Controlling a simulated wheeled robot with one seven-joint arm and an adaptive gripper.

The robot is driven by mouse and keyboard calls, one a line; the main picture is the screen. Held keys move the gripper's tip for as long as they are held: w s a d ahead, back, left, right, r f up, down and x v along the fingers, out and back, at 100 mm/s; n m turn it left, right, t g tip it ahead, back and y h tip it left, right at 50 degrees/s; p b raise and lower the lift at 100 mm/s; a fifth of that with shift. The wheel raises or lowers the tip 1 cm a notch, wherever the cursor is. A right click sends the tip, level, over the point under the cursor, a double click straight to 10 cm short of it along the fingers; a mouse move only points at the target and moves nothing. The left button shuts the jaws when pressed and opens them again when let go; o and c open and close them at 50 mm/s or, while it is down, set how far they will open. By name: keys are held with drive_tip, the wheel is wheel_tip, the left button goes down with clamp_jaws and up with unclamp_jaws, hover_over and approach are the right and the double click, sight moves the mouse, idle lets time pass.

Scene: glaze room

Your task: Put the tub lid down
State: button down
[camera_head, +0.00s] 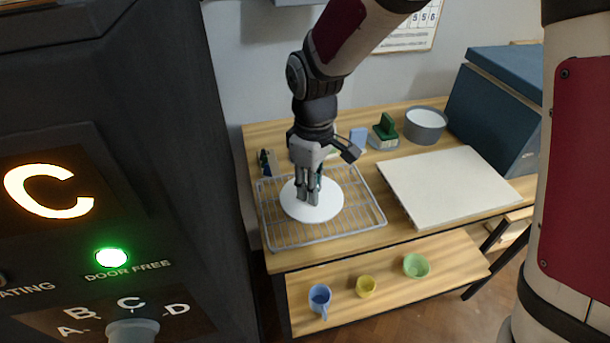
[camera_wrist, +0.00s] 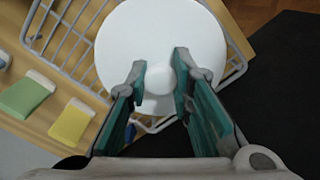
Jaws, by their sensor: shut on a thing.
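The tub lid (camera_head: 312,201) is a round white disc with a knob, level over the wire rack (camera_head: 264,215). I cannot tell whether it touches the rack or is just above it. My gripper (camera_head: 308,198) points down at its middle, shut on the knob. In the wrist view the lid (camera_wrist: 125,42) fills the upper middle, and its white knob (camera_wrist: 159,78) sits between the fingertips of my gripper (camera_wrist: 159,82). A grey round tub (camera_head: 425,126), open at the top and white inside, stands at the back right of the table.
A pale board (camera_head: 450,185) lies right of the rack. A green tool (camera_head: 384,130) stands beside the tub, and a blue-grey box (camera_head: 495,105) is beyond. Cups, blue (camera_head: 320,299), yellow (camera_head: 366,286) and green (camera_head: 416,265), stand on the lower shelf. A dark cabinet (camera_head: 130,200) bounds the left.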

drive_tip(key=shift+w+a+f, duration=0.2)
drive_tip(key=shift+w+a, duration=0.5)
drive_tip(key=shift+w, duration=0.2)
drive_tip(key=shift+f, duration=1.65)
drive_tip(key=shift+f, duration=0.15)
drive_tip(key=c, duration=1.4)
unclamp_jaws()
wheel_tip(320, 180, up, 12)
drive_tip(key=s+d+r+m+t, duration=0.1)
drive_tip(key=s+d+r+m, duration=0.25)
drive_tip(key=d, duration=0.25)
drive_tip(key=s+d+r+m+t, duration=0.1)
drive_tip(key=s+d+r+m, duration=0.1)
drive_tip(key=s+d+r, duration=0.35)
drive_tip(key=s+d+m, duration=0.2)
drive_tip(key=s+d, duration=0.1)
drive_tip(key=s, duration=0.1)
drive_tip(key=s+d+m+t, duration=0.1)
drive_tip(key=s+d+m, duration=0.1)
drive_tip(key=s, duration=0.3)
drive_tip(key=s+d+m+t, duration=0.1)
drive_tip(key=s+d+m, duration=0.1)
drive_tip(key=s+d, duration=0.1)
drive_tip(key=shift+s+d+f+m, duration=0.1)
drive_tip(key=shift+s+d+m, duration=0.3)
drive_tip(key=shift+s, duration=0.3)
